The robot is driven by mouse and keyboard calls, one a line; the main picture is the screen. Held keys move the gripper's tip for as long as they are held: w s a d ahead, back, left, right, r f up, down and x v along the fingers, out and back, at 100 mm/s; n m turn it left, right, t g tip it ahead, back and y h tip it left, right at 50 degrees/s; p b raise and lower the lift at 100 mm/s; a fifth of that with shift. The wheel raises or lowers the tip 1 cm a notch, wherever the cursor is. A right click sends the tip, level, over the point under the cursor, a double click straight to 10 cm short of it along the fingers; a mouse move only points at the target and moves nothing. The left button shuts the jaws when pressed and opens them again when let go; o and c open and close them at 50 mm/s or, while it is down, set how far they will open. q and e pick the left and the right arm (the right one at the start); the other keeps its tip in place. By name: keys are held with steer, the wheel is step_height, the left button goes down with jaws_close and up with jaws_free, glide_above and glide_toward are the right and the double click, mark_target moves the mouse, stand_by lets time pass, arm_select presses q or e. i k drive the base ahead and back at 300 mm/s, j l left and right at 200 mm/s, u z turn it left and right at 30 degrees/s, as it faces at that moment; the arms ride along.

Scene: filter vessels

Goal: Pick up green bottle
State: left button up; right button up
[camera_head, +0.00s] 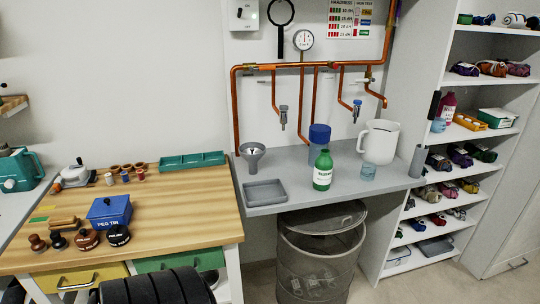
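Neither of my grippers shows in the view, and nothing is touching the bottle.
A white jug (380,142) stands behind right of the bottle. A grey tray (265,192) and a funnel (252,154) are to its left. Copper pipes with taps (357,108) hang above the counter. A mesh bin (320,260) stands below. A wooden bench (180,215) is left, shelves (465,138) right.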

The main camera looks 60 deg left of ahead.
mark_target(323, 163)
steer(key=u, duration=1.5)
